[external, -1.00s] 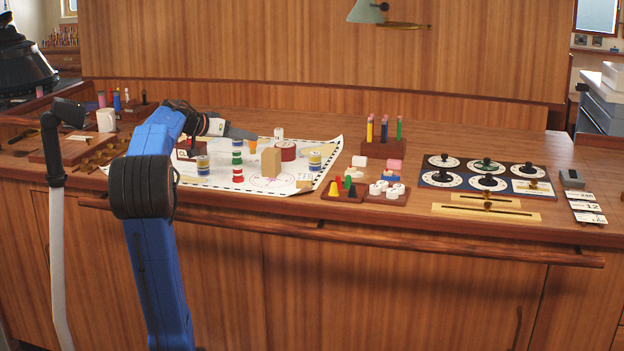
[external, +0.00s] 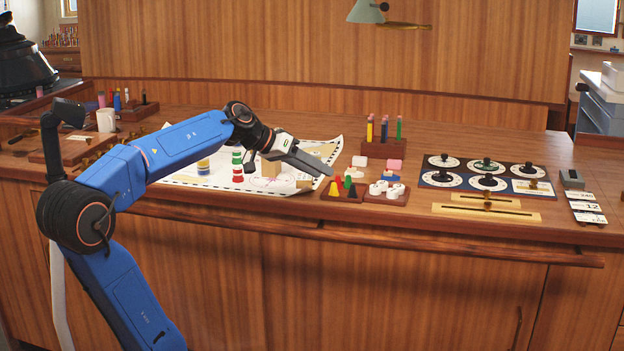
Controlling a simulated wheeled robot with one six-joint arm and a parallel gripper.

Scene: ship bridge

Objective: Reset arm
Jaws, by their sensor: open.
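My blue arm reaches up from the lower left and bends over the chart on the desk. My gripper (external: 318,165) is at the right part of the chart (external: 205,181), pointing right and slightly down. Its jaws are open, and I see nothing held in them. It appears to be above the chart, near a wooden block (external: 271,168) and left of the tray of coloured pegs (external: 342,189). The arm and gripper hide some of the pieces on the chart.
A green-and-white striped piece (external: 237,165) stands on the chart. A pencil holder (external: 384,148), a tray of white pieces (external: 386,194) and a dial panel (external: 486,178) lie to the right. A white mug (external: 106,120) stands at left. The desk's right back is clear.

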